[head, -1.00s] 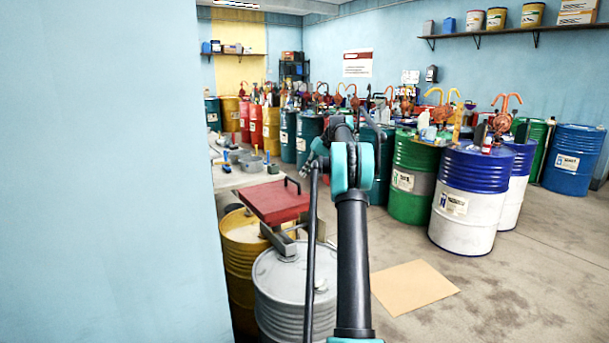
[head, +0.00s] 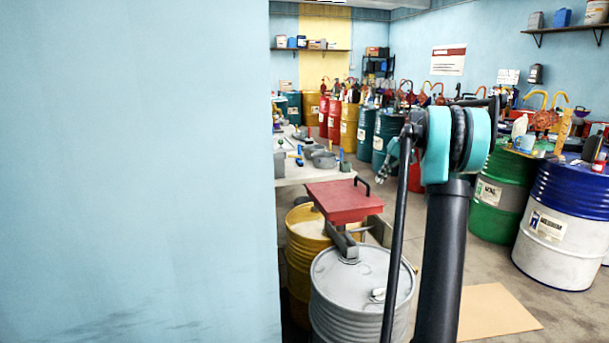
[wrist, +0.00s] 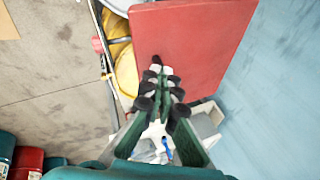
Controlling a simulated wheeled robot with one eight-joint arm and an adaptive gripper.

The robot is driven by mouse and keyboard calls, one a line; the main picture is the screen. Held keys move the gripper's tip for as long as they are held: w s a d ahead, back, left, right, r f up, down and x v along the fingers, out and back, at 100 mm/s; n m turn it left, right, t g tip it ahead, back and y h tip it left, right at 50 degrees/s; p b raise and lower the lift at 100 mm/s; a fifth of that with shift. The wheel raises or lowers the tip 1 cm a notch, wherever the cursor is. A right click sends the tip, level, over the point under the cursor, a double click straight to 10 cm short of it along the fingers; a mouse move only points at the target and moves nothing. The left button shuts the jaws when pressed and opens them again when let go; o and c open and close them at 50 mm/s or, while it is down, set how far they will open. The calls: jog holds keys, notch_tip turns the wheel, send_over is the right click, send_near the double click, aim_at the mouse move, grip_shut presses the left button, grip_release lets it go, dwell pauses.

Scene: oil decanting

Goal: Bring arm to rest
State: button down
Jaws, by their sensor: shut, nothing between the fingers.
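My arm (head: 441,250) rises in the right half of the head view, with its teal joint (head: 437,145) at the top. My gripper (wrist: 160,66) is shut and empty in the wrist view, its dark green fingers together. Below its tips in that view lies the red lid-like panel (wrist: 195,45); whether they touch cannot be told, but no grip on it shows. In the head view the red panel (head: 343,200) has a black handle and sits above the yellow drum (head: 300,262) and grey drum (head: 345,285). The gripper is small and partly hidden behind the joint there.
A blue wall (head: 135,170) fills the left of the head view, close by. A pale bench (head: 300,172) with small containers stands behind the red panel. Blue-white (head: 560,215) and green drums (head: 497,190) stand at right. A cardboard sheet (head: 495,312) lies on open floor.

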jog(key=s+a+f+h, duration=0.1)
jog(key=s+a+f, duration=0.2)
jog(key=s+f, duration=0.4)
jog(key=s+a+f+t+h, duration=0.1)
jog(key=s+a+f, duration=0.3)
jog(key=s, duration=1.9)
jog(key=s+a+f+h, duration=0.2)
jog(key=s+a+f, duration=0.2)
jog(key=s+f, duration=0.8)
jog(key=s, duration=0.3)
jog(key=shift+t+h, duration=0.4)
jog(key=shift+s, duration=0.1)
